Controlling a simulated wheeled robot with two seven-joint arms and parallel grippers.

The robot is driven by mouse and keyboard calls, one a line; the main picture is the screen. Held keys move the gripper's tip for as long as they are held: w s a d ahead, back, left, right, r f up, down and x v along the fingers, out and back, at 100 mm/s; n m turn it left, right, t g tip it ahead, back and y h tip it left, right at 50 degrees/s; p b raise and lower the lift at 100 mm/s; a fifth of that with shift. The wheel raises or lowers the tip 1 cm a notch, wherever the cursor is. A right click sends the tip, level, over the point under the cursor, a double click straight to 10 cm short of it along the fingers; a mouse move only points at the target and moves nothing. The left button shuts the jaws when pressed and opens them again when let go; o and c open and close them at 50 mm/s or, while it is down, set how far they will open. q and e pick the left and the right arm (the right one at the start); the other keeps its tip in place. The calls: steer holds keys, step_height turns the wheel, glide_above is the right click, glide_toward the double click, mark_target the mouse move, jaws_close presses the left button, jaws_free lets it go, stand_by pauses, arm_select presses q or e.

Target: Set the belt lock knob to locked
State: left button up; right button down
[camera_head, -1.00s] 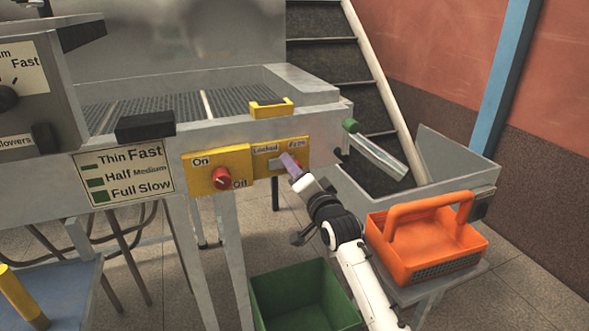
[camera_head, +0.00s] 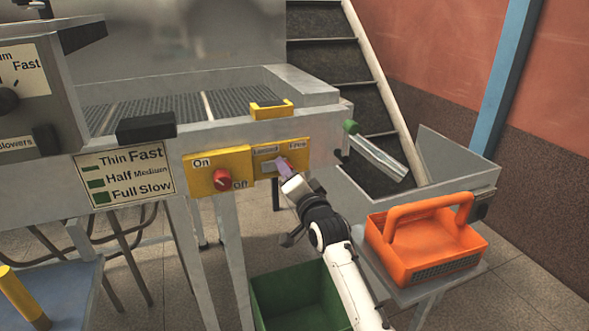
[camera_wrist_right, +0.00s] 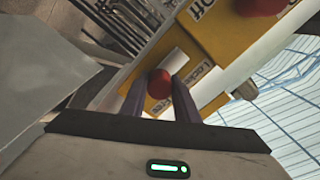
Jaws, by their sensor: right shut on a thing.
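The belt lock knob (camera_wrist_right: 160,83) is round and red and sits on a small yellow panel (camera_head: 265,168) marked Locked at left and Free at right. The wrist view shows it between the two fingers of my right gripper (camera_wrist_right: 159,92). In the head view my right gripper (camera_head: 285,168) is at the front of this panel and its fingers largely hide the knob. It is shut on the knob. The knob's exact setting is hard to read. My left gripper is not in view.
A yellow On/Off panel with a red knob (camera_head: 222,180) is just left. A yellow bracket (camera_head: 271,110) is above. A green bin (camera_head: 296,295) stands on the floor below. An orange basket (camera_head: 425,240) is on a stand at right. A green-handled bar (camera_head: 376,157) juts out nearby.

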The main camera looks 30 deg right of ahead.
steer(key=shift+w+a, duration=0.25)
steer(key=shift+a, duration=0.85)
steer(key=c, duration=1.4)
jaws_free()
steer(key=shift+a, duration=0.2)
steer(key=shift+d, duration=0.1)
